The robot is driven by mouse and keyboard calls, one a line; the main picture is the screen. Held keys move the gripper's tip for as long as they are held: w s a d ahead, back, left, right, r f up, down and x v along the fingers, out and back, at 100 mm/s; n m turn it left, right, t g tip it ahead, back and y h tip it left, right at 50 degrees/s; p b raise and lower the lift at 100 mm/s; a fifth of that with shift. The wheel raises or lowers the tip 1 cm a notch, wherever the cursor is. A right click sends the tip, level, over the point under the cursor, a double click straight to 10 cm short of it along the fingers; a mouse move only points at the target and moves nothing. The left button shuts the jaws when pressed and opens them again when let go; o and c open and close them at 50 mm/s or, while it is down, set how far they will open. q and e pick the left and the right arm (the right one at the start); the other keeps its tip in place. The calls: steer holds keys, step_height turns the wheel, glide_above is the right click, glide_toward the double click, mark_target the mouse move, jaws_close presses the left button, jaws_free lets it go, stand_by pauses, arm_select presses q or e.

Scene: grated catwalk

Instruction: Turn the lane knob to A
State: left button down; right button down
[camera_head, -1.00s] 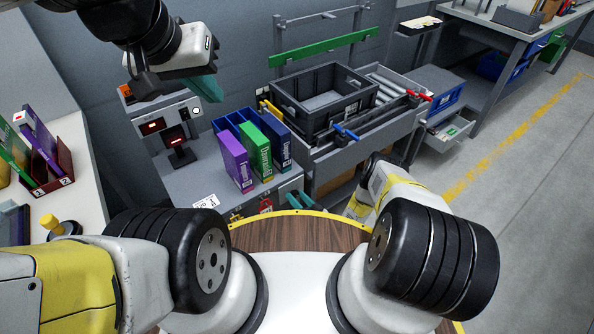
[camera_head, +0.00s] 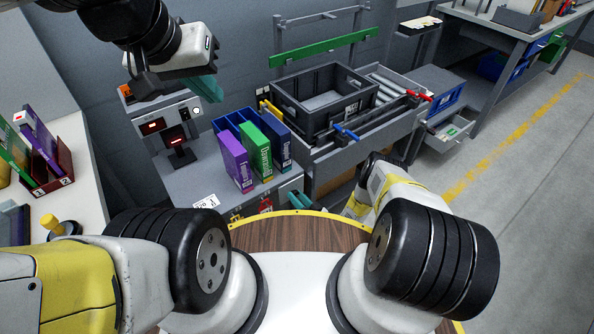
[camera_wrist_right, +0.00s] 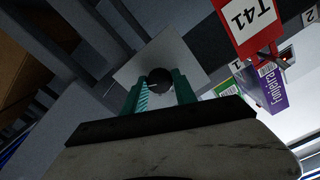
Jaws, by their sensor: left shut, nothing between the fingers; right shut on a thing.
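The lane knob (camera_wrist_right: 160,80) is a small dark round shape in front of a pale square plate (camera_wrist_right: 150,62) in the right wrist view. My right gripper (camera_wrist_right: 160,88) has its teal fingers on either side of the knob and is shut on it. In the head view the right gripper's teal fingers (camera_head: 300,200) show low at the front of the bench, and I cannot make out the knob there. The knob's pointer and any letter A are not readable. My left gripper (camera_head: 207,88) is shut and empty, raised at the upper left above the bench.
Purple, green and blue binders (camera_head: 252,150) stand on the bench beside a dark crate (camera_head: 290,100) on a roller conveyor (camera_head: 385,82). A red T41 tag (camera_wrist_right: 250,22) hangs near the right gripper. The floor (camera_head: 540,170) at right is clear.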

steer(key=n, duration=2.3)
stand_by(0.5)
steer(key=c, duration=1)
jaws_free()
steer(key=v, duration=0.8)
